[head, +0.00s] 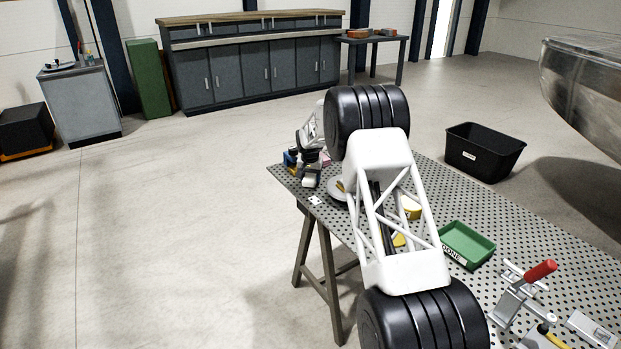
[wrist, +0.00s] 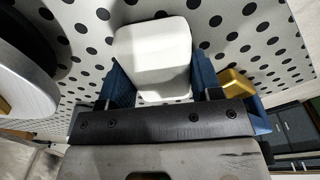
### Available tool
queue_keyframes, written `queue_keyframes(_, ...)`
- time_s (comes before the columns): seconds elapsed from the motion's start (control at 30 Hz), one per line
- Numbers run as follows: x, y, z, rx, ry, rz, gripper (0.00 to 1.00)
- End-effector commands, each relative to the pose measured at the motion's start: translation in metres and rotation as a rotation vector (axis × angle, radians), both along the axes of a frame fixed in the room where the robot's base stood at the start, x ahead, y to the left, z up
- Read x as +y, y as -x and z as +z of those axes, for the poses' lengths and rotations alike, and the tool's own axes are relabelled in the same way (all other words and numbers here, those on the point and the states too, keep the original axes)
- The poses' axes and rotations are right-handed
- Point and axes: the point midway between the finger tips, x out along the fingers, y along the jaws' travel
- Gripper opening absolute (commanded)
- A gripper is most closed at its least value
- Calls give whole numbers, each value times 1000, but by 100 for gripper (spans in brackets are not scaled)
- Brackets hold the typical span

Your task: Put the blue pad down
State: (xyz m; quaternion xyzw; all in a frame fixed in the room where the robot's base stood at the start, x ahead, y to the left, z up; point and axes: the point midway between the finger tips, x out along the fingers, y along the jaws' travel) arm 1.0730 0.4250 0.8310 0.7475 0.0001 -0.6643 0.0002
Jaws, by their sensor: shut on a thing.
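My gripper (wrist: 162,72) has blue fingers and is shut on a white block (wrist: 155,50) with rounded edges. In the head view the block (head: 312,182) shows small, below my gripper near the left end of the perforated table (head: 540,245). I cannot tell whether it touches the table top. The held thing looks white; no clearly blue pad shows in the jaws. A blue thing (head: 290,157) is beside my gripper in the head view, partly hidden, and a yellow piece (wrist: 236,84) shows right of the fingers in the wrist view.
A round grey-rimmed thing (head: 338,190) stands close by, partly behind my arm. A green tray (head: 468,244) and a red-handled clamp (head: 525,285) are further right on the table. A black bin (head: 484,152) stands on the floor behind.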

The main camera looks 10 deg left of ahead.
Motion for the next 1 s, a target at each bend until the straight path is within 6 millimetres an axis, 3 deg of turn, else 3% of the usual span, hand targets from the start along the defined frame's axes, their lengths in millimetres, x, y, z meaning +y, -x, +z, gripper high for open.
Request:
queue_keyframes(0.2, 0, 0, -3, 0, 0, 0, 40)
queue_keyframes(0.23, 0, 0, -3, 0, 0, 0, 62)
queue_keyframes(0.4, 0, 0, -3, 0, 0, 0, 84)
queue_keyframes(0.77, 0, 0, -1, 0, 0, 0, 84)
queue_keyframes(1.0, 0, 1, 14, -2, -1, 0, 84)
